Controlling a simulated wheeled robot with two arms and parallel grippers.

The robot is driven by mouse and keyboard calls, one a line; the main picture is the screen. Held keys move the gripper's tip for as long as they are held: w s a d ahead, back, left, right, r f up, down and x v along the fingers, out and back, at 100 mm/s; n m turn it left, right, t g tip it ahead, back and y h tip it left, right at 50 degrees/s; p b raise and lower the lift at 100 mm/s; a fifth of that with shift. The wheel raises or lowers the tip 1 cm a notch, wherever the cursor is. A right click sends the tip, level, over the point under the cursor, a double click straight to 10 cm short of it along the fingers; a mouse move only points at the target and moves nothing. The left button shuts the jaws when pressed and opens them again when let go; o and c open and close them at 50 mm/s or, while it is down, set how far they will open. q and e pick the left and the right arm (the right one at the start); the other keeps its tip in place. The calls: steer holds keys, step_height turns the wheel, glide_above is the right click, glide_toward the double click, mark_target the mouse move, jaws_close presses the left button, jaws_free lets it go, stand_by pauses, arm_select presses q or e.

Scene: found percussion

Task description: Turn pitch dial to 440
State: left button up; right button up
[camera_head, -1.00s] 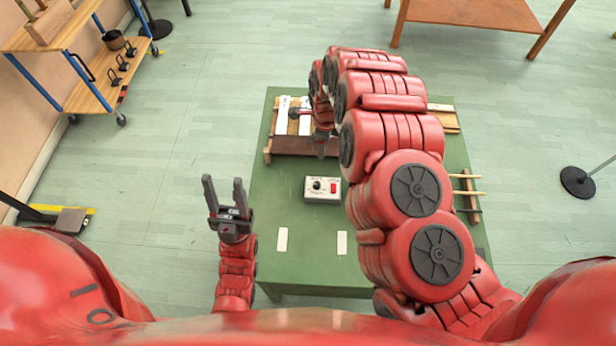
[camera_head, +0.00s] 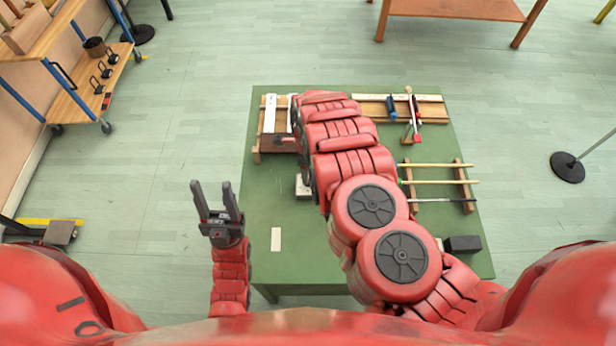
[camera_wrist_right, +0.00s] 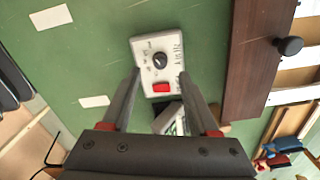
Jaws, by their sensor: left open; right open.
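The pitch dial is a black knob (camera_wrist_right: 160,60) on a small white box (camera_wrist_right: 146,48) with a red switch (camera_wrist_right: 161,88). In the head view only the left part of the box (camera_head: 302,190) shows; my right arm hides the rest and the dial. My right gripper (camera_wrist_right: 162,74) is open in the right wrist view, its fingertips on either side of the box's image; whether they touch it I cannot tell. The dial's markings are too small to read. My left gripper (camera_head: 211,186) is open and empty, left of the green table (camera_head: 265,205).
A wooden frame with white bars (camera_head: 268,115) stands at the table's far left. Wooden rods on supports (camera_head: 440,182) and a black block (camera_head: 462,243) lie at the right. A small device (camera_wrist_right: 170,120) shows between my right fingers. A white card (camera_head: 276,239) lies near the front.

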step_height(320, 180, down, 4)
steer(key=shift+w+d+r, duration=0.1)
steer(key=shift+d, duration=0.05)
steer(key=shift+f, duration=0.7)
jaws_close()
